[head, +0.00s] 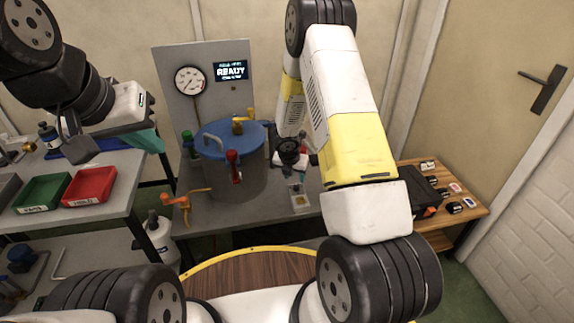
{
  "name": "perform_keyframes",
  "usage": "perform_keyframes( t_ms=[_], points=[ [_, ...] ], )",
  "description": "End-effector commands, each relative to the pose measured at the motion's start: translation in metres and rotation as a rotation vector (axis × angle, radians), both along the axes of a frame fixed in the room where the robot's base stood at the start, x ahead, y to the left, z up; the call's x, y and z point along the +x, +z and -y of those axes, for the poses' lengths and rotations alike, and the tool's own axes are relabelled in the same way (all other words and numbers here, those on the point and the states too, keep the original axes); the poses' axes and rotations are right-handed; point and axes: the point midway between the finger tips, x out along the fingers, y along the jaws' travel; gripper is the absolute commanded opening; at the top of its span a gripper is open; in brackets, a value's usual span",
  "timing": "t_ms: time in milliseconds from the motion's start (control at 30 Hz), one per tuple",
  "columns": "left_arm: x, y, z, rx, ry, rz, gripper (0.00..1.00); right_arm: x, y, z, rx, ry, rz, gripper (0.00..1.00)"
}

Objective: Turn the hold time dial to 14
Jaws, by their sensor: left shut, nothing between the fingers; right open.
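A grey cylinder vessel (236,178) with a blue lid (228,139) stands on the grey bench. Behind it is a panel (178,58) with a round gauge (190,80) and a lit display (231,70) reading "READY". I cannot make out the hold time dial or its setting; my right arm covers the area right of the panel. My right gripper (291,163) is low beside the vessel's right side, small and partly hidden, open. My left gripper (80,150) is shut and empty above the left table, well away from the panel.
The lid carries red (233,166) and yellow (243,122) clamps. An orange tool (187,202) lies at the bench's front left. A small box (299,197) sits below my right gripper. Green (42,193) and red (90,186) trays are on the left table. A wooden table (468,213) stands right.

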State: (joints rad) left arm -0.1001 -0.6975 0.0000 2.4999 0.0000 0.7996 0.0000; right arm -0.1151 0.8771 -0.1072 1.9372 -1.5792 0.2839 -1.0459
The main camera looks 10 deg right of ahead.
Motion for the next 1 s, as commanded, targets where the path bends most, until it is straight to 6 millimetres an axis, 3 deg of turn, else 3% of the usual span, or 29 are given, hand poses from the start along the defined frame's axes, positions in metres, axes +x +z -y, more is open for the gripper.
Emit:
perform_keyframes(
  t_ms=[500, 867, 1000],
  points=[
    [0.000, 0.001, 0.000, 0.000, 0.000, 0.002, 0.00, 0.023, -0.065, 0.014, 0.000, 0.001, -0.001, 0.44],
    [0.000, 0.001, 0.000, 0.000, 0.000, 0.002, 0.00, 0.025, -0.070, 0.015, 0.000, 0.000, 0.000, 0.44],
    [0.000, 0.001, 0.000, 0.000, 0.000, 0.002, 0.00, 0.025, -0.069, 0.015, 0.000, 0.000, 0.000, 0.17]
  ],
)
